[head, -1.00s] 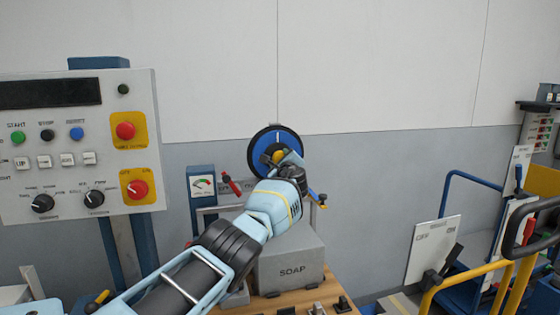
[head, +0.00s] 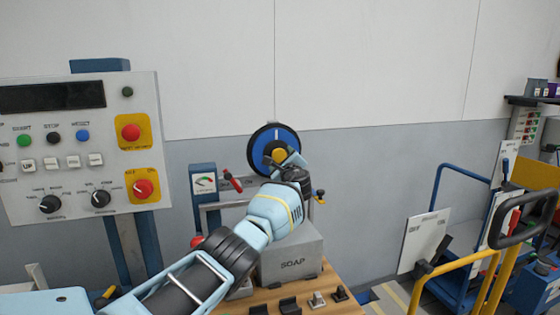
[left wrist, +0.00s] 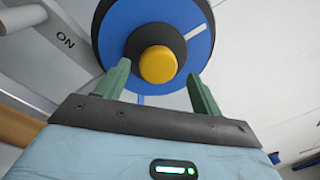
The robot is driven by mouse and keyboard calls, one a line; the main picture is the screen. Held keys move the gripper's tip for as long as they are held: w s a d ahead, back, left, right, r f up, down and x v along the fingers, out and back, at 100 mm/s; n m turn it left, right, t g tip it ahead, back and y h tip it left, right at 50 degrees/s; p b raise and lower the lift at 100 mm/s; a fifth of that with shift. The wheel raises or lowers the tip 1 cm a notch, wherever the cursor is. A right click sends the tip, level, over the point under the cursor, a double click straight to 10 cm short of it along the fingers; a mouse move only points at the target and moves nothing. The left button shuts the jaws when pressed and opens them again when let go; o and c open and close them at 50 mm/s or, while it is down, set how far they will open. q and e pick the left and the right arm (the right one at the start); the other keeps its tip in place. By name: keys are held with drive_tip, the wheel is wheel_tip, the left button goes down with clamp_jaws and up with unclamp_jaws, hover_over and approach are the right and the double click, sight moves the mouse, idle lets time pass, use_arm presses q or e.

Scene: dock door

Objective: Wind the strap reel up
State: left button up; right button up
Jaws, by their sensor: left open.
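In the left wrist view the reel (left wrist: 203,28) fills the top, with the yellow knob (left wrist: 157,64) on a black hub. My left gripper (head: 284,162) is at the reel's lower right in the head view. In the left wrist view its two green fingers (left wrist: 160,82) are apart, one on each side of the knob and hub, and hold nothing. Contact cannot be told. My right gripper is not in view.
A control panel (head: 80,150) stands at the left. A blue-framed cart (head: 440,265) and a yellow rail (head: 455,268) are at the right. A gauge (head: 204,182) stands left of the reel.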

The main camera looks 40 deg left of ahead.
use_arm(q)
drive_tip(key=shift+s+d+r+p, duration=0.2)
drive_tip(key=shift+s+d+p, duration=0.1)
drive_tip(key=shift+d, duration=0.15)
drive_tip(key=shift+s+d+r+p, duration=0.15)
drive_tip(key=shift+s+d, duration=0.15)
drive_tip(key=shift+d, duration=0.1)
drive_tip(key=shift+s+d+f, duration=0.25)
drive_tip(key=shift+s+d, duration=0.05)
drive_tip(key=shift+d, duration=0.15)
drive_tip(key=shift+s+d+f, duration=0.25)
drive_tip(key=shift+d, duration=0.2)
